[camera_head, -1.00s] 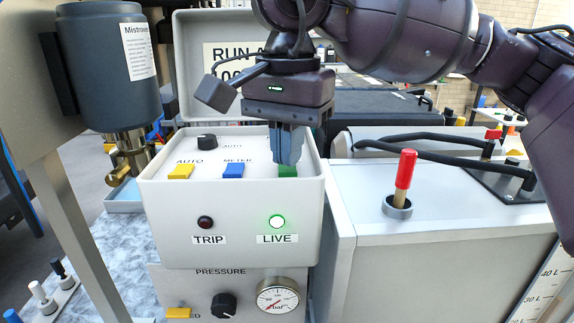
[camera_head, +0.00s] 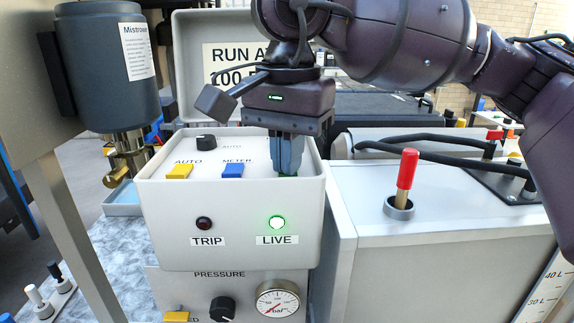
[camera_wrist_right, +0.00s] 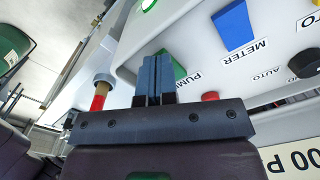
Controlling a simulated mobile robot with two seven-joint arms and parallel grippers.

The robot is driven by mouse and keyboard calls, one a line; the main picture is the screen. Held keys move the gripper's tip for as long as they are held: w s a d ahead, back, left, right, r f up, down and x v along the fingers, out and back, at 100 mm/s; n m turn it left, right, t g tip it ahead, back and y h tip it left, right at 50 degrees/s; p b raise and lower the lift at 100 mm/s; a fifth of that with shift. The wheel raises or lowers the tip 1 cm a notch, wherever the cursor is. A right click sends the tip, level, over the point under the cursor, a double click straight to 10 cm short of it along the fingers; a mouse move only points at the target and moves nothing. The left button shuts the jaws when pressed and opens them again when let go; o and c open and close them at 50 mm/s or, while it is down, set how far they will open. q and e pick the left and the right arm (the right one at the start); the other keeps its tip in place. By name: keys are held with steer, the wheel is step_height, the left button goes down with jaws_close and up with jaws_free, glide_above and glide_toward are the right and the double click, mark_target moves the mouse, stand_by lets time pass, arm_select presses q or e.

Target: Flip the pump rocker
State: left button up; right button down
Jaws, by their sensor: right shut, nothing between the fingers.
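The pump rocker is a green switch on top of the pale control box (camera_head: 165,215). In the right wrist view the green rocker (camera_wrist_right: 179,69) shows beside my fingertips, by the label PUMP. In the head view my right gripper (camera_head: 287,170) hides most of it; only a sliver of green shows at the tips. My right gripper (camera_wrist_right: 157,62) is shut and empty, pointing down at the rocker; I cannot tell whether it touches. The LIVE lamp (camera_head: 277,223) glows green and the TRIP lamp (camera_head: 204,224) is dark. My left gripper is not in view.
The blue METER rocker (camera_head: 232,171), yellow AUTO rocker (camera_head: 180,172) and black knob (camera_head: 206,142) sit left on the same panel. The raised lid (camera_head: 190,60) stands behind. A red-handled lever (camera_head: 406,170) stands on the cabinet to the right.

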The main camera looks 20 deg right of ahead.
steer(key=shift+r+p, duration=0.4)
steer(key=shift+r, duration=0.25)
steer(key=shift+r+p, duration=0.55)
steer(key=shift+r, duration=0.55)
steer(key=shift+r+p, duration=0.45)
steer(key=shift+r, duration=0.35)
steer(key=shift+r+p, duration=0.5)
steer(key=shift+r, duration=0.4)
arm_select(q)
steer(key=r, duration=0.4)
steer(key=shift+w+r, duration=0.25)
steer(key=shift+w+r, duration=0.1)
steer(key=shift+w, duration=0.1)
arm_select(e)
steer(key=shift+f, duration=0.1)
